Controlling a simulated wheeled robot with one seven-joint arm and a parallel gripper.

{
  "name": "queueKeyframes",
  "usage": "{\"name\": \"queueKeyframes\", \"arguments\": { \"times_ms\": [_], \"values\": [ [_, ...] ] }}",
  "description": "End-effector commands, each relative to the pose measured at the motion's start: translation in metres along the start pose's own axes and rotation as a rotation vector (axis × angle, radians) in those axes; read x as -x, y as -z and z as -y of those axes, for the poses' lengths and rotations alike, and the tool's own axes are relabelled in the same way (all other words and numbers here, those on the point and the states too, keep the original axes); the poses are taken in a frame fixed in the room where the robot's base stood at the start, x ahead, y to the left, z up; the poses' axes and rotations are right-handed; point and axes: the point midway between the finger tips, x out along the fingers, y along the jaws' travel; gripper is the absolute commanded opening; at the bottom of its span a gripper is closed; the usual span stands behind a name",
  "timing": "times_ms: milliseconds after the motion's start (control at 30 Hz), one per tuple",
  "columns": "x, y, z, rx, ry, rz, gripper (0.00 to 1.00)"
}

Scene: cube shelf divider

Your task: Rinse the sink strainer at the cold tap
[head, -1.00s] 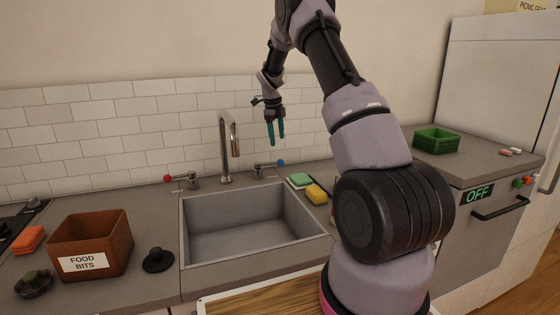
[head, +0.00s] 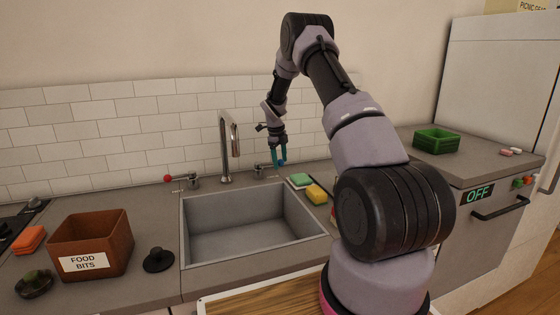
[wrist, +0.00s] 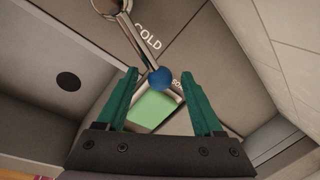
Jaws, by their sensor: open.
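The cold tap's blue-knobbed handle (wrist: 160,78) is between the fingertips of my gripper in the wrist view, with "COLD" lettered beside it. My gripper (head: 279,161) is open at the handle; I cannot tell whether a finger touches it. In the head view the fingers hide the blue knob, and the handle's base (head: 259,171) shows beside them. The chrome spout (head: 228,148) stands over the grey sink (head: 205,252). I cannot identify the strainer for sure. A black knobbed disc (head: 158,260) lies left of the sink, and a dark greenish round object (head: 34,283) farther left.
A red-knobbed hot handle (head: 180,179) stands left of the spout. A green sponge (head: 300,180) and a yellow sponge (head: 316,194) lie right of the sink. A brown "FOOD BITS" bin (head: 90,243) stands left. A green basket (head: 436,140) is far right.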

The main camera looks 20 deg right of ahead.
Motion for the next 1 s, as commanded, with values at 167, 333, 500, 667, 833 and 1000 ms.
{"name": "queueKeyframes", "arguments": {
  "times_ms": [167,333,500,667,833,1000],
  "values": [
    [0.0003,0.0,0.0,0.0,0.0,0.0,0.34],
    [0.0004,0.0001,0.0,0.0,0.0,0.0,0.0],
    [0.0005,0.0001,0.0,0.0,0.0,0.0,0.0],
    [0.0006,0.0001,0.0,0.0,0.0,0.0,0.0],
    [0.0006,0.0001,0.0001,0.0,0.0,0.0,0.0],
    [0.0007,0.0,0.0002,0.0,0.0,0.0,0.0]
  ]
}}
